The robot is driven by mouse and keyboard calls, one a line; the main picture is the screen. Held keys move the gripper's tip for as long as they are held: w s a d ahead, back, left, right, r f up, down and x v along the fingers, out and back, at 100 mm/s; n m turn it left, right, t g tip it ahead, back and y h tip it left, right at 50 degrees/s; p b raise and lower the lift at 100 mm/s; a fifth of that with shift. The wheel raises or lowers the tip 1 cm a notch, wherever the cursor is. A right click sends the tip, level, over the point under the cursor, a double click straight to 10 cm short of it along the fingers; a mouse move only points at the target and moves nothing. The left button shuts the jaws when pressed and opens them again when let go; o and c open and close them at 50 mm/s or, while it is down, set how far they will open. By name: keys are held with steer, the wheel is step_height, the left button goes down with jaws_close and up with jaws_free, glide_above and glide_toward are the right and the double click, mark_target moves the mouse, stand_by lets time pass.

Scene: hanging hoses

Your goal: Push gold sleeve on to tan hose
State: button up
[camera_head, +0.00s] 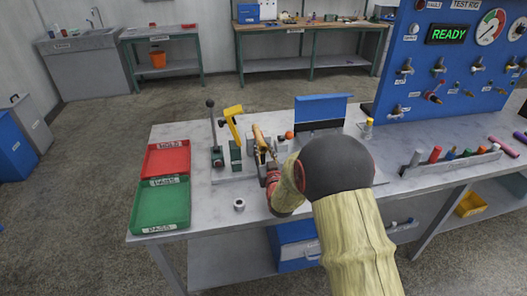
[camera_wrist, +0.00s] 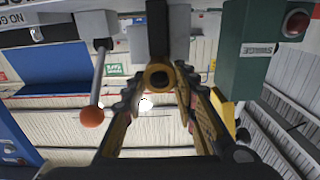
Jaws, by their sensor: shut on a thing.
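My gripper (camera_wrist: 158,88) is closed around a small gold-brown ring-shaped piece (camera_wrist: 158,77), seemingly the gold sleeve, with its dark round opening toward the wrist camera. It sits between the fingertips, in front of a dark grey clamp block. In the head view my gripper (camera_head: 270,165) is low over the bench fixture, partly hidden by my arm. A tan-gold elongated piece (camera_head: 259,138) stands just beyond the fingers. I cannot tell whether it is the tan hose, nor whether sleeve and hose touch.
The fixture has a black-knobbed lever (camera_head: 211,125), a yellow handle (camera_head: 233,118) and an orange-knobbed lever (camera_wrist: 92,117) close beside the fingers. A red tray (camera_head: 167,158) and green tray (camera_head: 161,205) lie left. A grey ring (camera_head: 239,204) stands in front. A rack (camera_head: 452,162) is right.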

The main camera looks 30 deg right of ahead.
steer(key=shift+w+d+b, duration=0.1)
steer(key=shift+w+b, duration=0.25)
steer(key=shift+w, duration=0.05)
steer(key=shift+c, duration=0.4)
steer(key=o, duration=1.1)
steer(key=v, duration=1.2)
